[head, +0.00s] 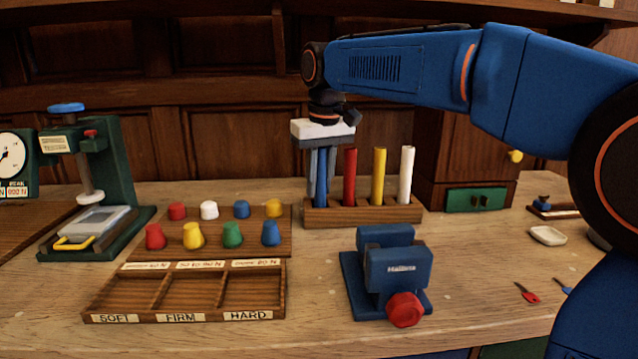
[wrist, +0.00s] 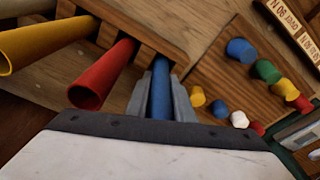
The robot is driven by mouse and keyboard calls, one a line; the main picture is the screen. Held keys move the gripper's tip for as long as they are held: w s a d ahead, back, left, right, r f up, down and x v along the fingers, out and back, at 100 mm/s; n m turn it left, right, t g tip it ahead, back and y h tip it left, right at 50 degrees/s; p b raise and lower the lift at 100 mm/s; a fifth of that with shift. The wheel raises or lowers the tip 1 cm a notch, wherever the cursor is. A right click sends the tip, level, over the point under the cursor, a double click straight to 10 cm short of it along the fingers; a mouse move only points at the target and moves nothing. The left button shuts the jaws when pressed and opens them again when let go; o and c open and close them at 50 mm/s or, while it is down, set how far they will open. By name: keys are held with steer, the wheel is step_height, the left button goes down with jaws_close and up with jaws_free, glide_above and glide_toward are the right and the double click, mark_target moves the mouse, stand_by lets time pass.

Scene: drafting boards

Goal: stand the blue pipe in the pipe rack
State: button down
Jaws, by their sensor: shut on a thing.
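The blue pipe (head: 321,178) is upright at the left end of the wooden pipe rack (head: 364,216). My gripper (head: 320,185) points straight down and is shut on the blue pipe, with a finger on either side of it. The pipe's lower end meets the leftmost place of the rack; whether it is fully seated I cannot tell. In the wrist view the blue pipe (wrist: 161,90) runs between my two grey fingers toward the rack (wrist: 130,22). A red pipe (head: 350,176), a yellow pipe (head: 378,175) and a white pipe (head: 406,174) stand in the rack to its right.
A board of coloured plugs (head: 270,234) and a sorting tray (head: 185,290) lie to the left. A blue vise (head: 390,270) with a red knob stands in front of the rack. A green press (head: 110,180) is far left; a wooden cabinet (head: 465,150) is behind right.

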mark_target(322, 148)
steer(key=shift+f, duration=0.1)
steer(key=c, duration=1.5)
jaws_free()
steer(key=shift+c, duration=0.2)
steer(key=r, duration=0.4)
steer(key=s+r, duration=0.1)
steer(key=r, duration=0.7)
steer(key=shift+s+d, duration=0.3)
steer(key=shift+d, duration=0.05)
